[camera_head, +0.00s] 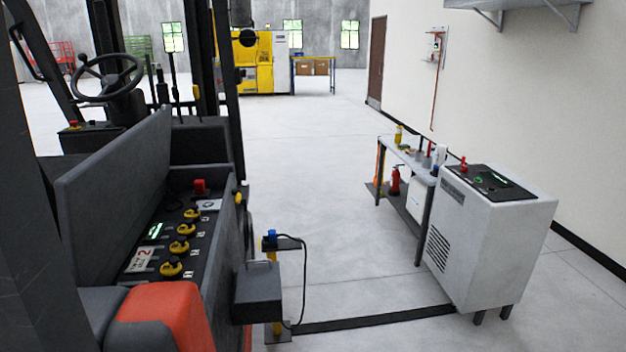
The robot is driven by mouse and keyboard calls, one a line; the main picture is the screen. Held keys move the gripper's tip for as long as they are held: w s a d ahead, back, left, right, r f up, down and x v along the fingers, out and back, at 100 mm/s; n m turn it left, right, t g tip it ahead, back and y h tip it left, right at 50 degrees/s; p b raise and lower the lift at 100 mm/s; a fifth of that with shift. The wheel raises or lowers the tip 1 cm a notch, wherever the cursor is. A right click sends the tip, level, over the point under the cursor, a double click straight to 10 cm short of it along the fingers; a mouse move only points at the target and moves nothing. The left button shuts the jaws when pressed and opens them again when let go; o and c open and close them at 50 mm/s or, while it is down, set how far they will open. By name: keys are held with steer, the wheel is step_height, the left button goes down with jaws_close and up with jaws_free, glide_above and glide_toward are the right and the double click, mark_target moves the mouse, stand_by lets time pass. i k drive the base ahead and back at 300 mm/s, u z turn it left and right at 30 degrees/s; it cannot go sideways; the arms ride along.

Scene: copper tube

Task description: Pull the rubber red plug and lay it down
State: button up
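A small red block (200,187) stands at the far end of the open compartment (180,235) in the forklift at left. A small red piece (463,164) also stands upright on top of the white cabinet (490,235) at right. I cannot tell from this view which of them is the rubber plug, or how either is seated. My gripper does not show in this view.
Yellow-black caps (180,246) line the compartment, beside a raised dark panel (115,190). A dark box (258,292) and a post with a blue top (272,238) stand right of the forklift. A cluttered bench (405,160) adjoins the cabinet. The middle floor is clear.

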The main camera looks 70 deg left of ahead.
mark_target(198, 185)
steer(key=z, duration=0.05)
steer(key=i, duration=1.25)
steer(key=u, duration=0.55)
steer(key=k, duration=0.05)
steer(key=u, duration=3)
steer(key=i, duration=1)
steer(key=z, duration=0.45)
steer(key=k, duration=0.75)
steer(key=z, duration=0.55)
